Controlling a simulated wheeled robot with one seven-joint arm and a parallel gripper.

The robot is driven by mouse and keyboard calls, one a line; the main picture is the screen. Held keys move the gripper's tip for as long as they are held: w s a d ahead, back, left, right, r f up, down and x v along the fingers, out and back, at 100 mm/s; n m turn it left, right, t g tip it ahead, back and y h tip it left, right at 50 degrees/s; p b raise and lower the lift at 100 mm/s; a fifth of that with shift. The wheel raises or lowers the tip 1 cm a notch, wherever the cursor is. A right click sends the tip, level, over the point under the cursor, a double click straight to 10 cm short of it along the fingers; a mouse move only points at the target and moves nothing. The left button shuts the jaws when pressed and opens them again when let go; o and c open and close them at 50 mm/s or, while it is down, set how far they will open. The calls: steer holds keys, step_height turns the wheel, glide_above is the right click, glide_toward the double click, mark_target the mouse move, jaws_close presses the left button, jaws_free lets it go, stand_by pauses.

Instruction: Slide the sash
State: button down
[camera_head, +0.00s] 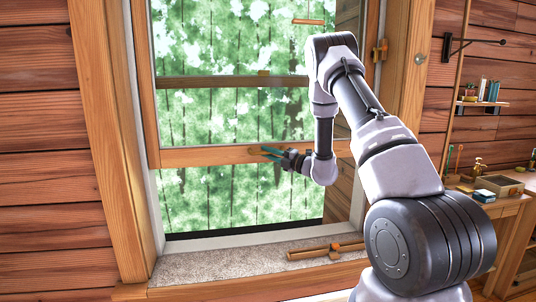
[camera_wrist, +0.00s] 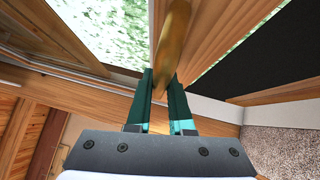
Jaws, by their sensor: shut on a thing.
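The wooden window sash (camera_head: 200,157) stands partly raised in its pine frame, with an open gap between its bottom rail and the sill. My gripper (camera_head: 273,153) is at the middle of that bottom rail, its green fingers pointing left. In the wrist view the gripper (camera_wrist: 161,78) is shut on a golden-brown wooden handle (camera_wrist: 173,38), which runs up between the two fingers. The sash rail (camera_wrist: 225,38) lies behind and to the right of the handle.
A wooden bar with an orange-brown fitting (camera_head: 327,250) lies on the speckled sill (camera_head: 215,264). A wooden latch (camera_head: 380,51) is on the right frame side. A desk (camera_head: 500,190) with small items and a wall shelf (camera_head: 482,103) stand at the right.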

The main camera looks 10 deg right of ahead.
steer(key=shift+f, duration=0.1)
step_height(320, 180, down, 33)
steer(key=shift+f, duration=0.15)
steer(key=shift+s, duration=0.1)
steer(key=c, duration=0.8)
jaws_free()
steer(key=v, duration=1)
steer(key=shift+s+d, duration=0.25)
steer(key=shift+d, duration=0.05)
